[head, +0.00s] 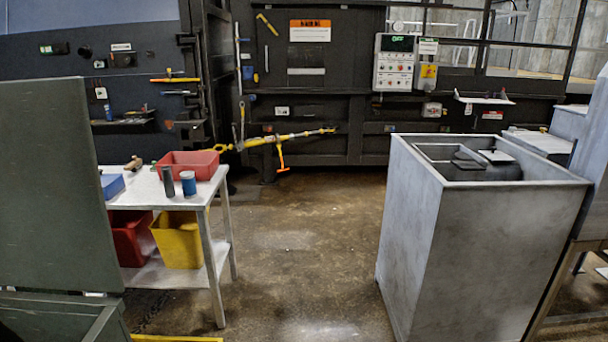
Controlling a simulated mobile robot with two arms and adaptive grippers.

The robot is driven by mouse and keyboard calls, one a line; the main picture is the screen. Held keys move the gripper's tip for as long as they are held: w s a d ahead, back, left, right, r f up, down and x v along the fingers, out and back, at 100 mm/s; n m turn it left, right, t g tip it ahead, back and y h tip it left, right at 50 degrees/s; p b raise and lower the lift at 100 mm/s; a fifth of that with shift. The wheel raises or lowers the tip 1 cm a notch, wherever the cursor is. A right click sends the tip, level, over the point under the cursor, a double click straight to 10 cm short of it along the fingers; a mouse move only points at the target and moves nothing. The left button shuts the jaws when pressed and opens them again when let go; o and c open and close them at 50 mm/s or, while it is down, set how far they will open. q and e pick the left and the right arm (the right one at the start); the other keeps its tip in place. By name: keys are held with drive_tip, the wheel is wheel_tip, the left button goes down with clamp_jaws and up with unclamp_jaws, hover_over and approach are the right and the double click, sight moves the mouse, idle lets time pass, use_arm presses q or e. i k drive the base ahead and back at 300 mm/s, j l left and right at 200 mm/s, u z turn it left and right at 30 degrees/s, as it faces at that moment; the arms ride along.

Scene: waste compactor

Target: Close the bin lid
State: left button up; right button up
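A dark green bin (95,308) stands at the bottom left, cut off by the picture's edges. Its top is open at the part I can see. A flat green panel, the bin lid (52,190), stands upright along the bin's far side, raised well above the rim. The lid's left edge is out of view. Neither of my grippers shows in the head view.
A white table (148,192) with a red tray (190,162) and cans stands behind the lid. A tall grey open-topped box (480,240) stands at right. Dark compactor machinery (340,110) fills the back. The concrete floor (305,240) between is clear.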

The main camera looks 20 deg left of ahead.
sight(56, 233)
drive_tip(key=i+u, duration=0.9)
drive_tip(key=i+l+u, duration=0.3)
drive_tip(key=u, duration=0.2)
drive_tip(key=i+l+u, duration=0.6)
drive_tip(key=u, duration=0.25)
drive_tip(key=i+l+u, duration=0.25)
drive_tip(key=u, duration=0.2)
drive_tip(key=i+l+u, duration=0.15)
drive_tip(key=l+u, duration=0.25)
drive_tip(key=i+l+u, duration=0.15)
drive_tip(key=u, duration=0.3)
drive_tip(key=l+u, duration=0.4)
